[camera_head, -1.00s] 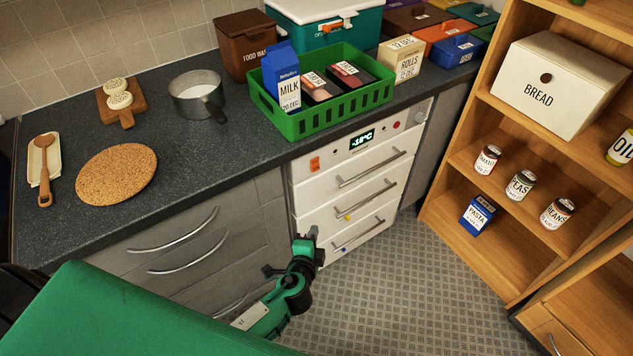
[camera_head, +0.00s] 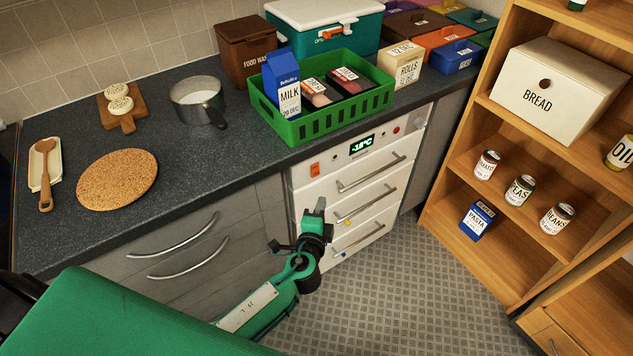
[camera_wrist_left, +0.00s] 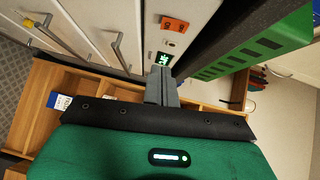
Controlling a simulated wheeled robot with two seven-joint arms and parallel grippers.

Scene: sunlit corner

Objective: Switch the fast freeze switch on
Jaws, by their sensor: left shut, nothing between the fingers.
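The white freezer (camera_head: 333,188) stands under the counter. Its top panel has an orange rocker switch (camera_head: 315,169) at the left end, a lit display (camera_head: 362,146) reading -18°C, and a small red light or button (camera_head: 396,129) at the right. The panel labels are too small to read, and I cannot tell the rocker's position. My left gripper (camera_head: 317,208) is shut and empty, in front of the drawers, below the orange switch and apart from it. In the left wrist view, the shut fingers (camera_wrist_left: 162,88) point towards the panel, with the orange switch (camera_wrist_left: 174,24) beyond them. My right gripper is out of view.
A green crate (camera_head: 330,124) with a milk carton (camera_head: 281,84) stands on the counter above the panel. The freezer's drawer handles (camera_head: 366,205) stick out close to my gripper. The wooden shelf (camera_head: 470,170) is at the right. The floor (camera_head: 420,290) between is clear.

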